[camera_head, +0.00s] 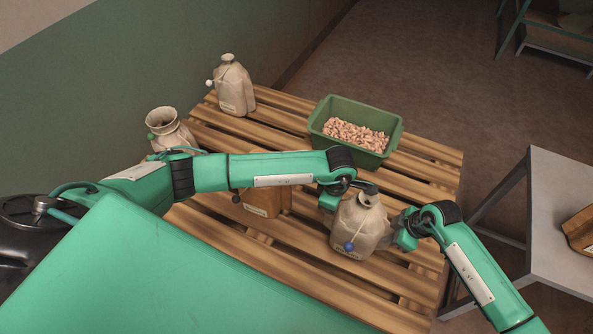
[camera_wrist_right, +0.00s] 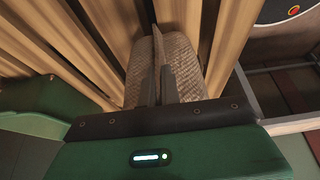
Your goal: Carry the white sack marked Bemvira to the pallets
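A pale off-white sack (camera_head: 357,228) with a blue ball tag and a label too small to read is at the front right of the wooden pallet (camera_head: 275,238). My right gripper (camera_head: 397,230) is at its right side. In the right wrist view its two fingers (camera_wrist_right: 164,85) are close together on a raised seam of the woven sack (camera_wrist_right: 185,55). My left gripper (camera_head: 335,195) is at the sack's upper left side; its fingers are hidden. Another pale sack (camera_head: 235,88) with a white ball stands at the back left, and an open-topped one (camera_head: 167,130) with a green ball at the left.
A green bin (camera_head: 330,108) of pinkish-brown nuts stands at the back of the pallet. A brown sack (camera_head: 262,203) is partly hidden under my left arm. A grey table (camera_head: 555,225) with a brown package (camera_head: 581,230) is at the right. Open floor (camera_head: 430,90) lies behind.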

